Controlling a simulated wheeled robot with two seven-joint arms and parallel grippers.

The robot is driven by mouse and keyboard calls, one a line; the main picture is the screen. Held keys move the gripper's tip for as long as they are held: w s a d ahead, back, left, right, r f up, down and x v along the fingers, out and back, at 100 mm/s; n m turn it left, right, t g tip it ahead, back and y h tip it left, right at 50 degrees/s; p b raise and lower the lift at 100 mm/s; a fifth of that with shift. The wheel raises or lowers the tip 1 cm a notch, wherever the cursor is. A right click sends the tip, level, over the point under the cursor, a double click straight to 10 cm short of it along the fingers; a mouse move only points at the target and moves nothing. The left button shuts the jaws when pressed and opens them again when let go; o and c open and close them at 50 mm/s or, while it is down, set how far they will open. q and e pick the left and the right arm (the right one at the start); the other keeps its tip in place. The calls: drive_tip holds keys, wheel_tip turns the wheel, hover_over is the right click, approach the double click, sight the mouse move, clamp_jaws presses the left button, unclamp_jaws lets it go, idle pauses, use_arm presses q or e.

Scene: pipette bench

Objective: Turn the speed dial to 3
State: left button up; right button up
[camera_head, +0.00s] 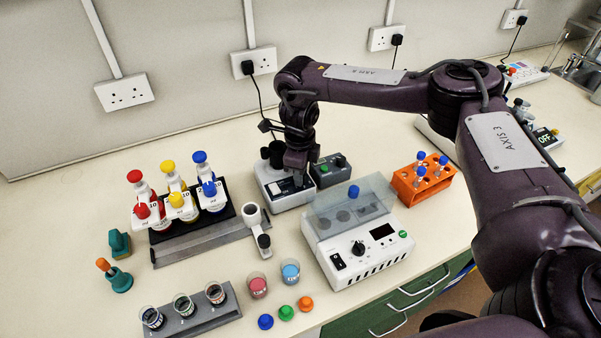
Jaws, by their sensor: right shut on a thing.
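My right gripper (297,178) reaches down over the front of a small white mixer (286,202) with a dark cup on top. Its fingers are shut at the mixer's front panel, where the speed dial appears to be. The gripper covers the dial, so its pointer and number cannot be read. My left gripper is not in view.
A grey box (330,172) with a knob stands right beside the mixer. A white machine (362,262) with a clear lid and black knob is in front. A pipette rack (200,238) is at left, an orange tube rack (424,190) at right.

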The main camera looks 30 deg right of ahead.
drive_tip(key=n+b, duration=0.1)
drive_tip(key=n, duration=0.4)
drive_tip(key=shift+n, duration=0.3)
drive_tip(key=n+b, duration=0.2)
drive_tip(key=n, duration=0.3)
drive_tip(key=shift+w+y, duration=0.1)
drive_tip(key=shift+y, duration=0.2)
drive_tip(key=shift+n, duration=0.4)
drive_tip(key=o, duration=1)
drive_tip(key=shift+r, duration=0.2)
drive_tip(key=r, duration=0.7)
drive_tip(key=shift+s+d+r, duration=0.1)
drive_tip(key=shift+s+r, duration=0.15)
